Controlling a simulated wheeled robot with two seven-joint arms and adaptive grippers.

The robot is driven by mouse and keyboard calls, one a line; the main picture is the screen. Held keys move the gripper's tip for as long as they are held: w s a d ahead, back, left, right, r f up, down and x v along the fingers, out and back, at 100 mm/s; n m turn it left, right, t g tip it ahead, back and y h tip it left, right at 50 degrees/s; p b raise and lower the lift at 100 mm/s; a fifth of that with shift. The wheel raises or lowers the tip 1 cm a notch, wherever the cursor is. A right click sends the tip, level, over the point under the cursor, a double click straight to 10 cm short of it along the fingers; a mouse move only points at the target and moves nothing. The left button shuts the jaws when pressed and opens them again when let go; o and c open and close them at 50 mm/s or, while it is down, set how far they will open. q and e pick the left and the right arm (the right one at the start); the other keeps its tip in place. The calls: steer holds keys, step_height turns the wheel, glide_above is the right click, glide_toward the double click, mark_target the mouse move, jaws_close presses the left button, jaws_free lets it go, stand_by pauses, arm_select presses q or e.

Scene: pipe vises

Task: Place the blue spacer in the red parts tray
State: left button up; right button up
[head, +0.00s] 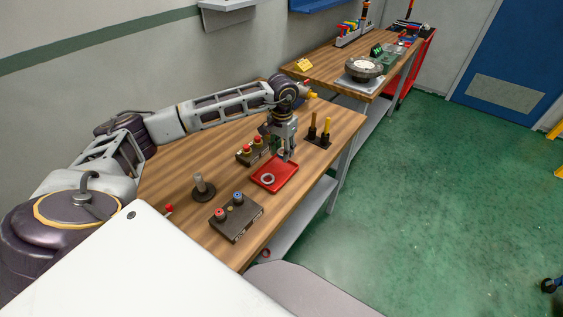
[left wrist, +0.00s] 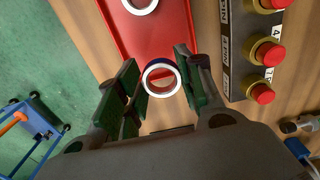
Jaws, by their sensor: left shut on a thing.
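The red parts tray (head: 286,181) lies on the wooden bench; it also shows in the left wrist view (left wrist: 125,40). A pale ring (head: 267,180) lies inside it, cut off at the top edge of the left wrist view (left wrist: 141,5). My left gripper (head: 288,156) is over the far end of the tray, pointing down. The exact gap between spacer and tray is unclear. My right gripper does not show.
A box with several red buttons (left wrist: 258,55) stands close beside the tray. A box with a blue and a red button (head: 236,217), a dark round-based post (head: 203,189) and a stand with yellow and black uprights (head: 319,133) are also nearby.

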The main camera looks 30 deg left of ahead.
mark_target(282, 167)
arm_select(q)
step_height(282, 167, down, 2)
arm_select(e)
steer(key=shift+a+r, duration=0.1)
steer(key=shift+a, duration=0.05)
arm_select(q)
steer(key=shift+f, duration=0.1)
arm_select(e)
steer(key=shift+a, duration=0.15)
arm_select(q)
steer(key=shift+f, duration=1.75)
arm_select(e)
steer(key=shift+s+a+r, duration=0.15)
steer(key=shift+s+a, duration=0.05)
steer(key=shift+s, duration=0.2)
arm_select(q)
steer(key=shift+f, duration=0.15)
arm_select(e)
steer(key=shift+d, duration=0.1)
arm_select(q)
steer(key=o, duration=0.8)
steer(key=shift+o, duration=0.7)
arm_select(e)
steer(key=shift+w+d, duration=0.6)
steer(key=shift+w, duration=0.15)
